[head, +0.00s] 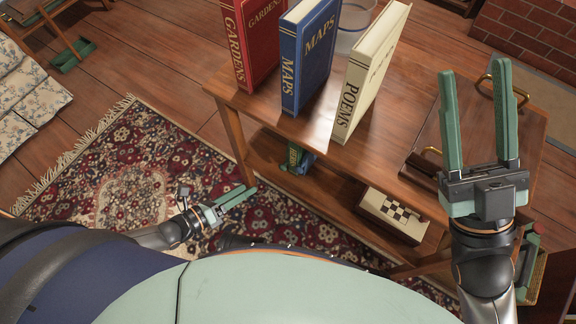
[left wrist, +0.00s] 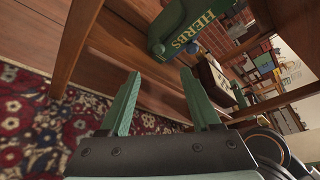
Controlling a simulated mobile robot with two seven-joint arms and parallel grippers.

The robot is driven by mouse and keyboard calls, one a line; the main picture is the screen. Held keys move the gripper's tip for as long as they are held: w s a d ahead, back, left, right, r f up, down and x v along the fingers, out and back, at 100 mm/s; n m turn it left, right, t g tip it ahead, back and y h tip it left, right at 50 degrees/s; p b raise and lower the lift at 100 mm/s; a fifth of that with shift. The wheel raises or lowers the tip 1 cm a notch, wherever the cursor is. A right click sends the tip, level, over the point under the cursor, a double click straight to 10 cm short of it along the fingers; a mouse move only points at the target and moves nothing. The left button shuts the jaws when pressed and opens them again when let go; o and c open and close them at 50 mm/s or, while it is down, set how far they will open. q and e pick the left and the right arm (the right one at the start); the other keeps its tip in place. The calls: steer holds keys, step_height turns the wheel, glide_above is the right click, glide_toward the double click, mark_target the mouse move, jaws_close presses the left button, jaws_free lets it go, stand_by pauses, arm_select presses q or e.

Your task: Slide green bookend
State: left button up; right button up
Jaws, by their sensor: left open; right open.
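A green book-like piece lettered HERBS (left wrist: 182,28) is on the lower shelf in the left wrist view. It shows small and partly hidden under the upper board in the head view (head: 294,155). I cannot make out a separate green bookend there. My left gripper (head: 248,190) is open and empty, low beside the table's left leg. In the left wrist view its fingers (left wrist: 160,75) point toward the shelf, apart from the green piece. My right gripper (head: 473,72) is open and empty, raised above the table's right part with fingers up.
Red GARDENS (head: 254,40), blue MAPS (head: 308,55) and cream POEMS (head: 370,75) books stand on the table top (head: 300,125). A checkerboard box (head: 392,214) sits on the lower shelf. A patterned rug (head: 130,170) covers the floor. A green object (head: 72,55) lies at the upper left.

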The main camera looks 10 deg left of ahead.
mark_target(281, 169)
arm_select(q)
steer(key=b+x, duration=0.5)
steer(key=x, duration=0.6)
steer(key=shift+w+d+f, duration=0.15)
steer(key=shift+w+f, duration=0.05)
steer(key=shift+f, duration=0.05)
steer(key=shift+w+d, duration=0.3)
steer(key=shift+w, duration=0.15)
arm_select(e)
step_height(281, 169, down, 6)
steer(key=shift+w+a+f+n+g, duration=0.15)
steer(key=shift+a+n+g, duration=0.15)
steer(key=shift+a+n, duration=0.1)
arm_select(q)
jaws_close()
